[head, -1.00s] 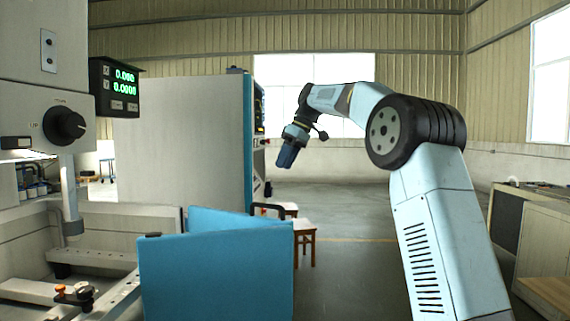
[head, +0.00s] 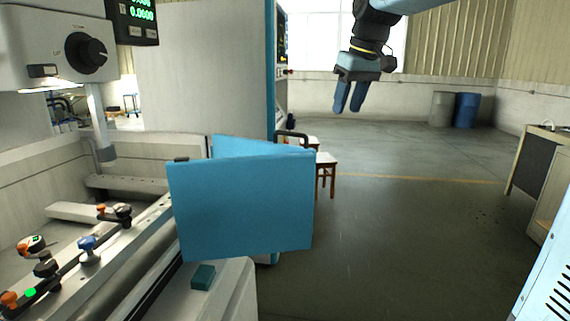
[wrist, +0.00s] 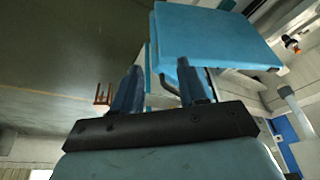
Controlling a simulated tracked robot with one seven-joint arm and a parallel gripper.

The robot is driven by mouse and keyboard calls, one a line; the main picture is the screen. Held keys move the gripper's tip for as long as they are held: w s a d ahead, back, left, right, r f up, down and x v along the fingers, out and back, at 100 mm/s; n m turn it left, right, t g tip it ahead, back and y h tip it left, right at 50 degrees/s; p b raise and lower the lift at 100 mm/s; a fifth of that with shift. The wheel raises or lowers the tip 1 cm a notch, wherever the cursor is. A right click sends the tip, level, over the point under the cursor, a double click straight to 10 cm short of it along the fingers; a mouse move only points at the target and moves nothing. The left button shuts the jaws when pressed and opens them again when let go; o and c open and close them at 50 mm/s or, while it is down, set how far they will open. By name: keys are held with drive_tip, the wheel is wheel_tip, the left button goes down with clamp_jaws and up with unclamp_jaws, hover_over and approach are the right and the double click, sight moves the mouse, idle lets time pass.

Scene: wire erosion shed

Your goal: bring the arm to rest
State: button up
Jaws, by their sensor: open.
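My gripper (head: 348,98) hangs in the upper middle of the head view, pointing down, with its two blue fingers apart and nothing between them. It is in the air to the right of the tall white and blue machine cabinet and above the open floor. In the wrist view my gripper (wrist: 158,88) shows its two blue fingers spread, with the blue panel door beyond them. Most of my arm is outside the head view, at the top and right edges.
A blue panel door (head: 245,205) stands open on the machine at left. Small wooden stools (head: 326,170) stand behind it. A bench (head: 545,180) is at right, and a blue drum (head: 466,109) and a grey drum (head: 442,108) are at the back. The middle floor is clear.

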drive_tip(key=s+d+f+m+t+h, duration=0.1)
drive_tip(key=s+d+f+m, duration=0.2)
drive_tip(key=s+f, duration=0.5)
drive_tip(key=s+d+f+m+t, duration=0.1)
drive_tip(key=s+d+f, duration=0.5)
drive_tip(key=s, duration=0.9)
wheel_tip(320, 180, down, 2)
drive_tip(key=shift+s+f+m+t+h, duration=0.15)
drive_tip(key=shift+s+m+t+h, duration=0.2)
drive_tip(key=shift+m, duration=0.55)
